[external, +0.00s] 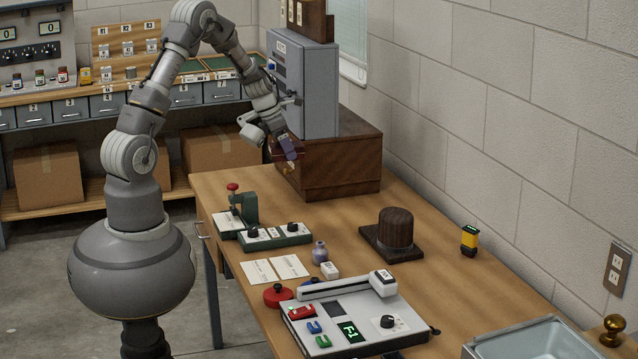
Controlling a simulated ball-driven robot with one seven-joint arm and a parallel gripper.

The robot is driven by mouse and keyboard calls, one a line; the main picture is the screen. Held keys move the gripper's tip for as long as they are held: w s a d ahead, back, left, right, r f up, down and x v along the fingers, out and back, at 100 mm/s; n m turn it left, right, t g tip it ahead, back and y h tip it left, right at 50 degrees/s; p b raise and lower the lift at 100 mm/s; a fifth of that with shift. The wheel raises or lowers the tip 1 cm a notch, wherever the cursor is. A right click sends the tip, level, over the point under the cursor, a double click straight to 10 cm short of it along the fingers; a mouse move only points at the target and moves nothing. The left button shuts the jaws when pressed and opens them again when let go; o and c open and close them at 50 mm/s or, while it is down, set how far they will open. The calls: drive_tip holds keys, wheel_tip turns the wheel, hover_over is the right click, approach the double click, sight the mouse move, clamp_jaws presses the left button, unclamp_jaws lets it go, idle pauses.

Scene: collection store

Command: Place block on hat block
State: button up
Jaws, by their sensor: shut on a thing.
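The hat block (396,229) is a dark brown wooden dome on a flat square base. It stands upright on the table, right of the middle, with nothing on top. My gripper (281,139) is at the end of the raised arm, in front of the wooden chest, well up and left of the hat block. It is shut on a small dark purple block (289,149), which hangs tilted below it. The fingers are small in the picture and their contact is hard to make out.
A wooden chest (340,172) with a grey cabinet (308,85) on it stands close behind my gripper. A green press (250,208), a purple-grey bottle (319,252) and a white control panel (355,315) are on the table (440,225). A yellow-black device (469,240) stands right of the hat block.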

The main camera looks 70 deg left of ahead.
drive_tip(key=w+d+m+h+p, duration=0.1)
drive_tip(key=w+d+m, duration=0.1)
drive_tip(key=d, duration=1.1)
drive_tip(key=w+d+m, duration=0.2)
drive_tip(key=d, duration=1.1)
drive_tip(key=b, duration=0.2)
hover_over(392, 215)
drive_tip(key=s, duration=0.1)
drive_tip(key=f, duration=0.6)
drive_tip(key=shift+s+a+f, duration=0.1)
drive_tip(key=shift+a+f, duration=0.15)
drive_tip(key=shift+a, duration=0.1)
drive_tip(key=shift+f+b, duration=0.65)
drive_tip(key=shift+f, duration=1.05)
drive_tip(key=shift+g, duration=0.3)
drive_tip(key=shift+f, duration=0.2)
drive_tip(key=o, duration=1.1)
drive_tip(key=shift+o, duration=0.2)
